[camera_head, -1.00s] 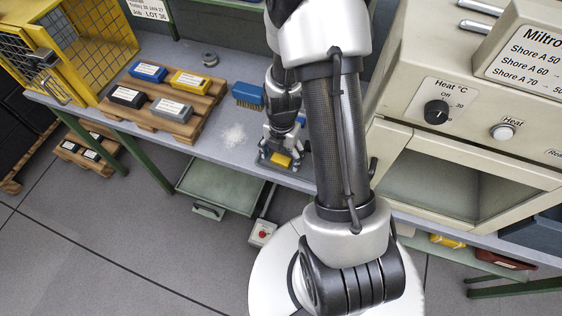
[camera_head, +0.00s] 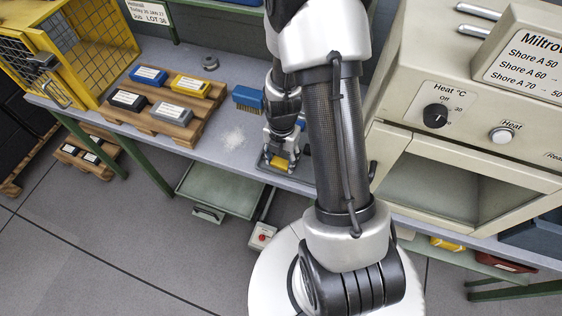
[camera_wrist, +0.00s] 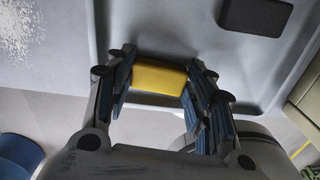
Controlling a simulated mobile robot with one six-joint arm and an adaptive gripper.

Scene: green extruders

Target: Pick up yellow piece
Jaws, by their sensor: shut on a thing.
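The yellow piece (camera_head: 280,163) is a small block at a grey tray-like plate (camera_head: 263,163) near the table's front edge. In the wrist view the yellow piece (camera_wrist: 158,77) lies crosswise between the two fingers of my gripper (camera_wrist: 159,84). The gripper is shut on it, with blue-lined fingers at its left and right ends. In the head view my gripper (camera_head: 281,152) comes down over it from above and hides its upper part. I cannot tell whether the piece touches the surface below.
A wooden pallet (camera_head: 190,128) with blue, yellow, black and grey labelled blocks stands left. A blue brush (camera_head: 248,97) lies behind my gripper, near white powder (camera_head: 233,138). A beige heating machine (camera_head: 400,150) stands close right. A dark flat thing (camera_wrist: 255,14) lies beyond the piece.

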